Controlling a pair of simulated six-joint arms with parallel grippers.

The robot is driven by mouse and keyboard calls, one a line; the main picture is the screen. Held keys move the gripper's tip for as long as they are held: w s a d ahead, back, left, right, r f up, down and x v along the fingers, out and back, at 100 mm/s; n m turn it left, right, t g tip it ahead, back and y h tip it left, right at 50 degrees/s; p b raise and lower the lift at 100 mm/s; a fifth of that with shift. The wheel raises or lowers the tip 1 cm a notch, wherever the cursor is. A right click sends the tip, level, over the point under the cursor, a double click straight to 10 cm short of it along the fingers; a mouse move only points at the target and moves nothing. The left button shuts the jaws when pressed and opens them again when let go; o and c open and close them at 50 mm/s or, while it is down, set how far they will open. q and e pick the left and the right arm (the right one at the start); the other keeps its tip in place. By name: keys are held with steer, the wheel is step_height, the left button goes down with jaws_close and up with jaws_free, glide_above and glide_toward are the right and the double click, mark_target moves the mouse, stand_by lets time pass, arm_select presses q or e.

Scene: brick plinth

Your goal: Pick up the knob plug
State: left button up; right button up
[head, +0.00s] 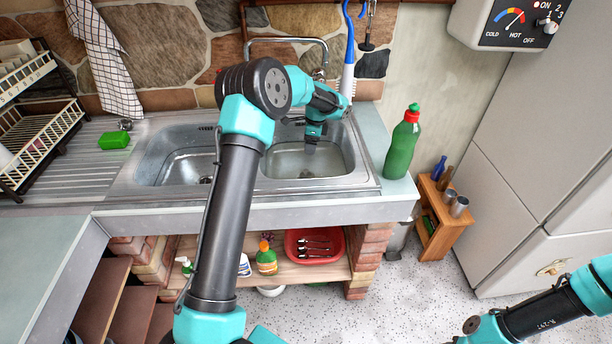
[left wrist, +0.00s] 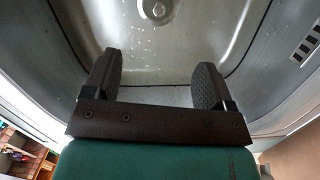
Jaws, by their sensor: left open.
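A small dark metallic piece (head: 125,124), which looks like the knob plug, sits on the draining board beside the green sponge (head: 114,141). It is too small to make out clearly. My left gripper (head: 312,143) is over the right basin (head: 325,167) of the steel sink, well to the right of that piece. In the left wrist view the left gripper (left wrist: 155,86) is open, with nothing between its fingers. The drain (left wrist: 158,10) shows beyond the fingers, and no plug shows in that view. Only part of my right arm shows at the lower right; its gripper is out of view.
The tap (head: 287,41) stands behind the basins, close to my left arm. A green bottle (head: 403,145) stands on the counter right of the sink. A dish rack (head: 38,140) is at the left. A blue-handled brush (head: 348,65) hangs behind the sink.

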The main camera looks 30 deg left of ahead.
arm_select(q)
glide_toward(306, 170)
step_height(306, 170, down, 5)
steer(key=shift+a+f, duration=0.15)
stand_by(0.3)
steer(key=shift+s+a+f, duration=0.15)
steer(key=shift+a+f, duration=0.05)
steer(key=shift+f, duration=1.05)
steer(key=shift+s+a+f, duration=0.1)
steer(key=shift+a+f, duration=0.1)
steer(key=shift+f, duration=1.05)
steer(key=c, duration=1)
